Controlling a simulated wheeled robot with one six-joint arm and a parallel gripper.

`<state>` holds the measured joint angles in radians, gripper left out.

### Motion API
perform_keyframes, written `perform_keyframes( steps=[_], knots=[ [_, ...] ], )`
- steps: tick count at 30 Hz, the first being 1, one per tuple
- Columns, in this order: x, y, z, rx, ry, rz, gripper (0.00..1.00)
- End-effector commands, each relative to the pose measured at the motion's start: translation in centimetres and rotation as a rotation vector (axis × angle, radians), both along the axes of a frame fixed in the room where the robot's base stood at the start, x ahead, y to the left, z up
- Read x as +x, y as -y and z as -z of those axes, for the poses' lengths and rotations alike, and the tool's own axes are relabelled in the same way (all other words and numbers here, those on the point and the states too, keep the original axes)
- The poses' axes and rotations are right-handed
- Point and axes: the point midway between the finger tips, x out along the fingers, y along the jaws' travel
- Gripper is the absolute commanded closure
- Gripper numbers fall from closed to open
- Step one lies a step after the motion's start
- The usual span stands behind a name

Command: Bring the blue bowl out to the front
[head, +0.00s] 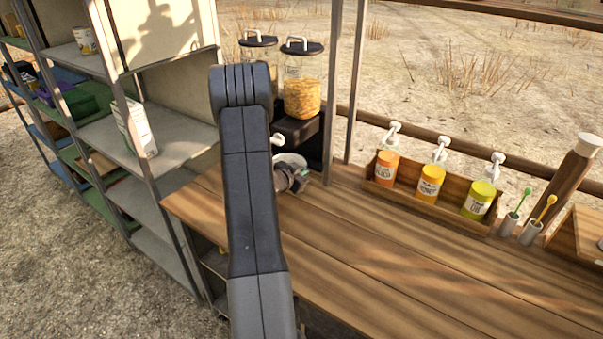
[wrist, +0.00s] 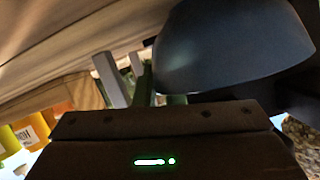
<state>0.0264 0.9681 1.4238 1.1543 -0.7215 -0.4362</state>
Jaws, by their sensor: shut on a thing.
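A dark blue rounded bowl (wrist: 228,48) fills the upper right of the wrist view, close to the camera. My gripper (wrist: 138,75) is shut on it, with the fingers at the bowl's left side; the exact grip is partly hidden. In the head view my gripper (head: 298,180) is low over the far left part of the wooden counter (head: 400,260), just in front of the dispensers. My arm covers much of that area, and I cannot make out the blue bowl there.
Two clear dispensers with dark lids (head: 302,85) stand behind my gripper on a dark stand (head: 298,130). A pale round thing (head: 290,159) shows beside the gripper. A wooden rack (head: 408,195) holds three pump jars. Metal shelves (head: 110,130) stand left. The counter's middle is clear.

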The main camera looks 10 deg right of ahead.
Motion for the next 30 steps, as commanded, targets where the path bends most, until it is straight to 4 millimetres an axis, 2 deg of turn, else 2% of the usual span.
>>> perform_keyframes(
  steps=[30],
  knots=[
    [-6.4, -6.6, 0.1, 0.0, -0.003, -0.003, 1.0]
  ],
)
